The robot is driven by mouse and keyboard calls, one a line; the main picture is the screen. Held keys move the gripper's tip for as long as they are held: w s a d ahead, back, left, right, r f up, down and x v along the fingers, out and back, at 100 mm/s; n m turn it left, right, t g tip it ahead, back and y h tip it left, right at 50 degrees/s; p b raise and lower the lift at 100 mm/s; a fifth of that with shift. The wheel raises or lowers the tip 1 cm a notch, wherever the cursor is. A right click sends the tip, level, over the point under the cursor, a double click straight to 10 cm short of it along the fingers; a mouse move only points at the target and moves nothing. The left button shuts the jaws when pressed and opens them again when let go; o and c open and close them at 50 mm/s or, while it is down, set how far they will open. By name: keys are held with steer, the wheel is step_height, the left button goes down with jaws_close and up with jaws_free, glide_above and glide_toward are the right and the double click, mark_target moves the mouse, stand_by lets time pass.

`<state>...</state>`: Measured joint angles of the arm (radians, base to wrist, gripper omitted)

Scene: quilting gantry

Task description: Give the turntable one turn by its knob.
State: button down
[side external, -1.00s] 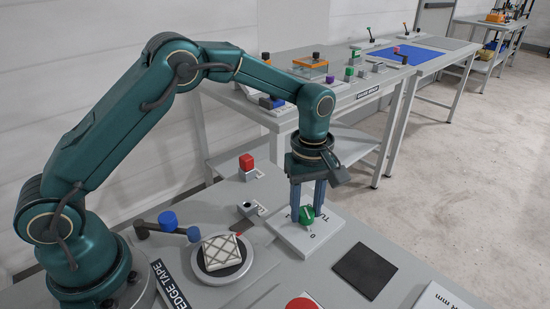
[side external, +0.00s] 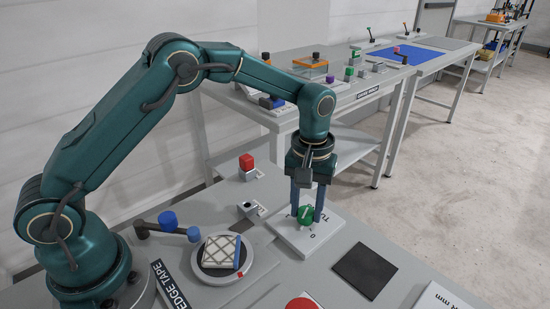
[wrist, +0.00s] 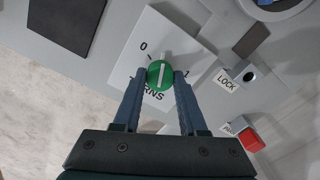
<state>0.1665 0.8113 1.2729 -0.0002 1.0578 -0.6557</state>
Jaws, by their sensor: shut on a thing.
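The green knob (side external: 307,215) sits on a white plate (side external: 290,237) marked TURNS, with 0 and 1 printed on it. My gripper (wrist: 157,76) is shut on the green knob (wrist: 160,74), with one finger on each side. A white line on the knob shows between the fingers and points roughly between the 0 and the 1. The round turntable (side external: 224,273) stands left of the plate and carries a pale quilted block (side external: 219,250) with a blue strip on its right edge. A red mark shows at the turntable's front right. Part of the turntable's rim shows in the wrist view.
A dark socket (side external: 247,207) by a LOCK label and a red block (side external: 246,162) on a stand lie behind the plate. A blue-knobbed lever (side external: 168,220) stands left, near the turntable. A black pad (side external: 365,270) lies to the right. A red disc (side external: 302,303) is at the front edge.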

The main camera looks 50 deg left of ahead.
steer(key=m, duration=0.4)
steer(key=shift+m, duration=0.3)
steer(key=m, duration=0.3)
steer(key=shift+m, duration=0.4)
steer(key=m, duration=0.4)
steer(key=shift+m, duration=2)
steer(key=shift+c, duration=2.2)
jaws_free()
